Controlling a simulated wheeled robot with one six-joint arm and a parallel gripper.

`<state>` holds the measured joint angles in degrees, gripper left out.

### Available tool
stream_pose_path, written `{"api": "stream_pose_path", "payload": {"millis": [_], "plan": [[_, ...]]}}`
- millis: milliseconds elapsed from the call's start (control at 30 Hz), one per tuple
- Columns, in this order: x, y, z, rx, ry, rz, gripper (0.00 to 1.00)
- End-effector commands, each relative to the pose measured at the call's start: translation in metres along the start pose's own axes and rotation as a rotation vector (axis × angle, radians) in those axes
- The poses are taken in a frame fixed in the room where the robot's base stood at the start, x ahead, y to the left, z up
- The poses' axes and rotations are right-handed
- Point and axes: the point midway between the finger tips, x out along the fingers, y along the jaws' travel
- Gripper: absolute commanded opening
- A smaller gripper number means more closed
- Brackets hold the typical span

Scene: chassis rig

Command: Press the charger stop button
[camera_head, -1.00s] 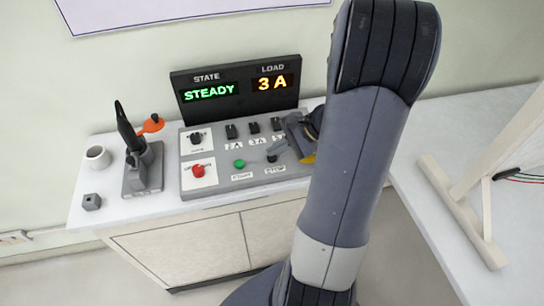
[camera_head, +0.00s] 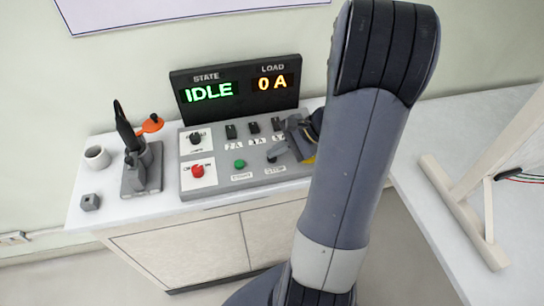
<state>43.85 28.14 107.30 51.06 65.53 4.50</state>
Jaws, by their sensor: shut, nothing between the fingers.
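The charger panel (camera_head: 212,184) lies on the white bench, with its display (camera_head: 236,90) behind it reading STATE IDLE and LOAD 0 A. A green button (camera_head: 239,164) sits above a label that looks like START. To its right is the STOP label (camera_head: 275,170). My arm covers the panel's right end.
A red knob (camera_head: 198,171), a black knob (camera_head: 195,139) and several black switches (camera_head: 254,127) are on the panel. A tool stand (camera_head: 142,170), a white cup (camera_head: 97,157) and a small grey block (camera_head: 90,202) stand left. A wooden frame (camera_head: 462,205) stands right.

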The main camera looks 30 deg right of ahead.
Motion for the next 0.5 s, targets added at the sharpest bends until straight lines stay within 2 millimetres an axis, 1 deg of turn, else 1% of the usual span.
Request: {"api": "stream_pose_path", "payload": {"millis": [267,500], "plan": [[-0.0007,-0.0004,0.0005,0.0,0.0,0.001,0.0],[-0.0093,-0.0067,0.0067,-0.001,0.001,0.001,0.0]]}}
